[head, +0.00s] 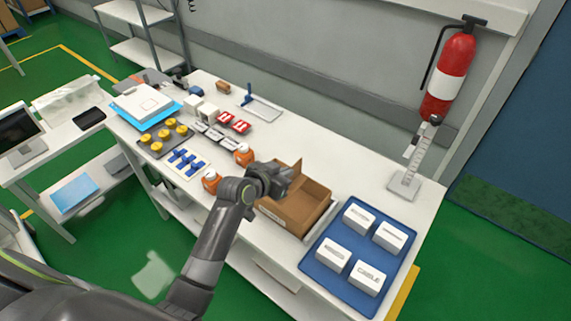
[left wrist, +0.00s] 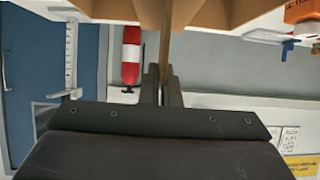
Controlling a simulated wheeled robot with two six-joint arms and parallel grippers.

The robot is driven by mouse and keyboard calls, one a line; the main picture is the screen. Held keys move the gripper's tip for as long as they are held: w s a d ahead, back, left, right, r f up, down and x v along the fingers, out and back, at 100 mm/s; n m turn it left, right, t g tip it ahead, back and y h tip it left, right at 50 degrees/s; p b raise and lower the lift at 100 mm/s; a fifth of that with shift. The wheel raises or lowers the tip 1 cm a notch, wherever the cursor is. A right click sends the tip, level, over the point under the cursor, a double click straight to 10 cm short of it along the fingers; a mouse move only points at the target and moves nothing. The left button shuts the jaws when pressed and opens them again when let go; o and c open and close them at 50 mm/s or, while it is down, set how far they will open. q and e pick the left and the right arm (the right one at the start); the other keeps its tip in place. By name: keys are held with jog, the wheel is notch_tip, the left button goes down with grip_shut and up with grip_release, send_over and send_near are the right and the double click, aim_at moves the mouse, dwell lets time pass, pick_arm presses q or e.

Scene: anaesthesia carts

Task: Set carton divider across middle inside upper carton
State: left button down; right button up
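The open brown carton (head: 312,218) stands on the white table, left of the blue tray. My left gripper (head: 283,180) is over the carton's far left part in the head view. In the left wrist view, the left gripper's fingers (left wrist: 166,88) are close together on a thin brown upright panel, the carton divider (left wrist: 167,40). Brown carton walls (left wrist: 110,10) show on both sides of it at the top. The gripper hides much of the divider in the head view, and I cannot tell whether its lower edge touches the carton floor. My right gripper is not in view.
A blue tray (head: 318,258) with several white boxes lies right of the carton. An orange container (head: 210,181) and blue parts on a white sheet (head: 186,162) are to the left. A fire extinguisher (head: 449,80) hangs on the back wall. The table behind the carton is clear.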

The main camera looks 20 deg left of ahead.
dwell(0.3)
pick_arm(q)
notch_tip(320, 180, down, 8)
jog(key=b, duration=0.5)
jog(key=shift+b, duration=0.35)
jog(key=shift+f, duration=0.3)
jog(key=shift+f, duration=0.2)
jog(key=c, duration=1.6)
grip_release()
jog(key=shift+b, duration=0.3)
jog(key=b+v, duration=0.1)
jog(key=v, duration=1.6)
jog(key=shift+s+a, duration=0.1)
jog(key=shift+s, duration=0.15)
